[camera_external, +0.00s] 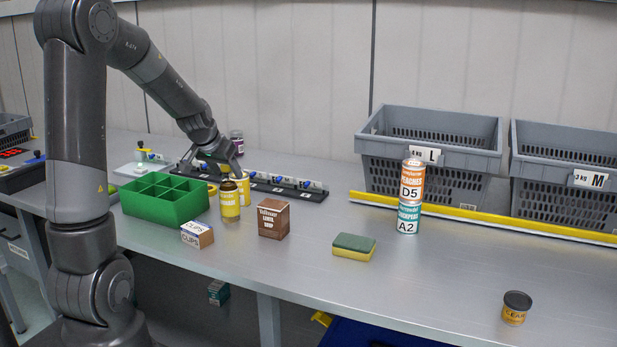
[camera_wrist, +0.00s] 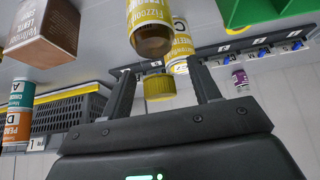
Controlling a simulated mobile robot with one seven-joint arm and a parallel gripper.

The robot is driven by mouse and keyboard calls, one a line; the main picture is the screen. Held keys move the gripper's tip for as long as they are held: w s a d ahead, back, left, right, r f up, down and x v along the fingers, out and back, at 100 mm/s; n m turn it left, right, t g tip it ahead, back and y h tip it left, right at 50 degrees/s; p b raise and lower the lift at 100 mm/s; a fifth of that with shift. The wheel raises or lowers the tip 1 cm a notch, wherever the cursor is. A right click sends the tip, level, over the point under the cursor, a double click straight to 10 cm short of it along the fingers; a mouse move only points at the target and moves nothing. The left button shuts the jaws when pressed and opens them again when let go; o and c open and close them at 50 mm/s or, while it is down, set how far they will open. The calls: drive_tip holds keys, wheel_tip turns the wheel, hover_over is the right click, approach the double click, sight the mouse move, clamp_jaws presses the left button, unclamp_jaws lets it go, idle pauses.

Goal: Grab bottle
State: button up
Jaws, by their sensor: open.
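A yellow-labelled bottle with a dark cap (camera_external: 230,203) stands upright on the bench, right of the green bin. In the wrist view, which looks upside down, the bottle (camera_wrist: 150,22) is beyond the fingertips, its cap towards me. A second yellow container (camera_external: 244,190) stands close behind it; a similar one (camera_wrist: 180,62) shows beside it in the wrist view. My gripper (camera_wrist: 161,70) is open, and a yellow round lid (camera_wrist: 158,88) appears between its fingers, with no contact clear. In the external view, my gripper (camera_external: 222,168) is just above and behind the bottles, partly hidden.
The green divided bin (camera_external: 165,207) is left of the bottle. A brown box (camera_external: 273,218), a small clips box (camera_external: 197,235) and a sponge (camera_external: 354,248) stand nearby. Stacked cans (camera_external: 409,197) stand before grey crates (camera_external: 430,160). The right front bench is mostly free.

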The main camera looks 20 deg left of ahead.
drive_tip(key=shift+x, duration=1.3)
drive_tip(key=shift+d, duration=0.1)
clamp_jaws()
